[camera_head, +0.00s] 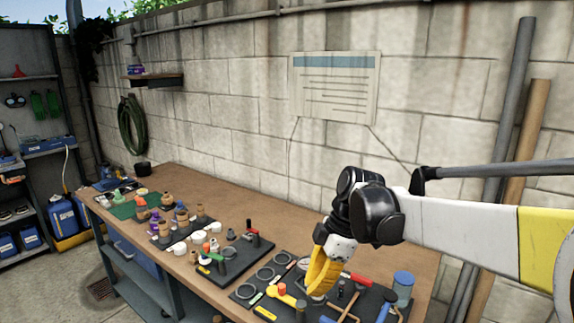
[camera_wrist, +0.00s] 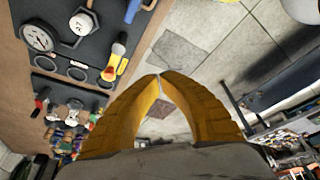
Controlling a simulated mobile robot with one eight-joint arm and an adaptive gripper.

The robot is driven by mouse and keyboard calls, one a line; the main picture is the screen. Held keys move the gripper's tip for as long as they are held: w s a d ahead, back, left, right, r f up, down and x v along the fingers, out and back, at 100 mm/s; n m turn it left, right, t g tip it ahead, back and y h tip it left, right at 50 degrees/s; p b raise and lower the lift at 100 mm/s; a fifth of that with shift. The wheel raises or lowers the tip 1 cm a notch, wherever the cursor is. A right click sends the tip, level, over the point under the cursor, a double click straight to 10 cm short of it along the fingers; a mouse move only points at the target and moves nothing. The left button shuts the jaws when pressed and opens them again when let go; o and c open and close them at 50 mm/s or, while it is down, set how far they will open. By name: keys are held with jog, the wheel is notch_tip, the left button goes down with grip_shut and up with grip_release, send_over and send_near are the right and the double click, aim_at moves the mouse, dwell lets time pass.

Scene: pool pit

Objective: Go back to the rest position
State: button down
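My gripper (camera_head: 314,292) has yellow fingers and points down over the right part of the workbench (camera_head: 236,207) in the head view. In the wrist view the two fingertips of my gripper (camera_wrist: 159,76) meet, with nothing visible between them. The fingers look shut and empty. The wrist view looks past the bench edge to the paved floor (camera_wrist: 205,45). How high the fingertips are above the bench is hard to tell.
A dark tool mat (camera_head: 243,292) with rings and tools lies below my gripper. Another mat with small parts lies further left. A blue-topped jar (camera_head: 403,286) stands at the right. Pipes (camera_head: 508,135) lean on the wall behind my arm. A shelf rack (camera_head: 30,130) stands far left.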

jog(key=s+d+m+t+h, duration=0.3)
jog(key=s+d+m+t, duration=0.4)
jog(key=s+d+m, duration=0.6)
jog(key=s+f+m, duration=0.1)
jog(key=s+m, duration=0.2)
jog(key=m, duration=0.3)
jog(key=shift+s+t+h, duration=0.3)
jog(key=shift+h, duration=0.1)
